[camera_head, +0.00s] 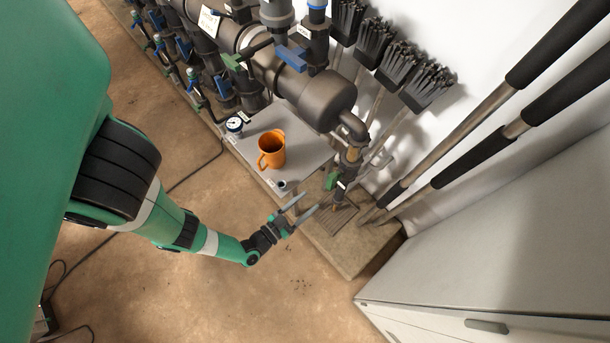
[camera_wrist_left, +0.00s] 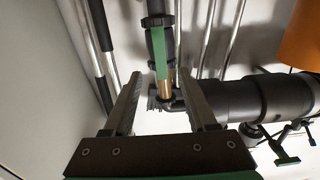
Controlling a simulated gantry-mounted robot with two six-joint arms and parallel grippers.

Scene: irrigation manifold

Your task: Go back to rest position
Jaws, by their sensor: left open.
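My left gripper (camera_head: 298,209) is open and empty in the head view, just off the front right corner of a grey shelf. In the left wrist view its two fingers (camera_wrist_left: 165,100) stand apart with nothing between them. Behind them are a green-handled valve (camera_wrist_left: 158,52) and its pipe. An orange mug (camera_head: 271,149) stands upright on the grey shelf (camera_head: 300,140), apart from the gripper. The mug also shows at the upper right edge of the left wrist view (camera_wrist_left: 300,38). My right gripper is in neither view.
A pressure gauge (camera_head: 234,125) sits at the shelf's left corner. Dark pipes with blue and green valves (camera_head: 290,57) run behind. Long-handled tools (camera_head: 470,120) lean on the wall at right, above a grey cabinet (camera_head: 490,270). The floor (camera_head: 200,290) in front has free room; a black cable crosses it.

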